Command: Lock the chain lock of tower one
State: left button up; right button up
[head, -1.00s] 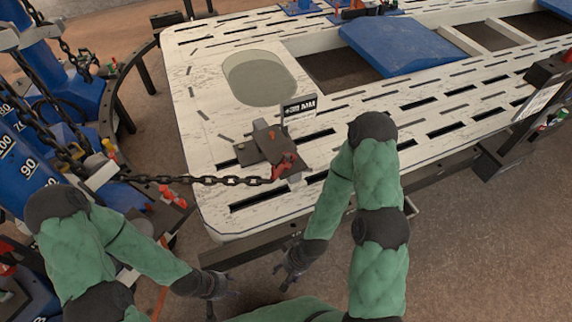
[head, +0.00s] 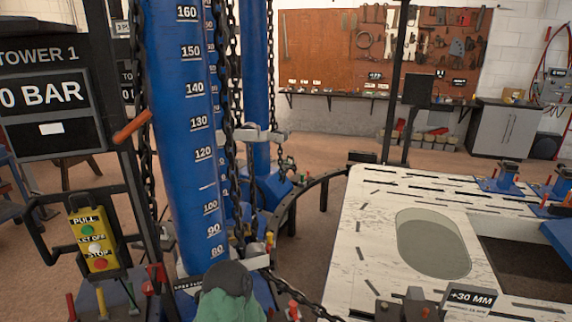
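The tower (head: 185,110) is a blue column with a white scale at the left, beside a sign reading "TOWER 1". A dark chain (head: 232,120) hangs along its right side. A light grey block (head: 252,261) sits low at the column, where the chain turns. I cannot tell whether this is the chain lock or whether it is locked. From there the chain (head: 305,301) runs down to the right towards a dark clamp (head: 400,308) on the bench, cut off by the lower edge. Part of my green arm covers the tower's foot.
A yellow control box (head: 94,240) with green, white and red buttons is at the left, below a "0 BAR" display (head: 45,110). An orange-red handle (head: 132,127) sticks out beside the tower. The white slotted bench (head: 375,210) is at the right. Open floor lies behind it.

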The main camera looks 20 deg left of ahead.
aim_at(118, 138)
jog(key=k+u, duration=0.1)
jog(key=u, duration=1.65)
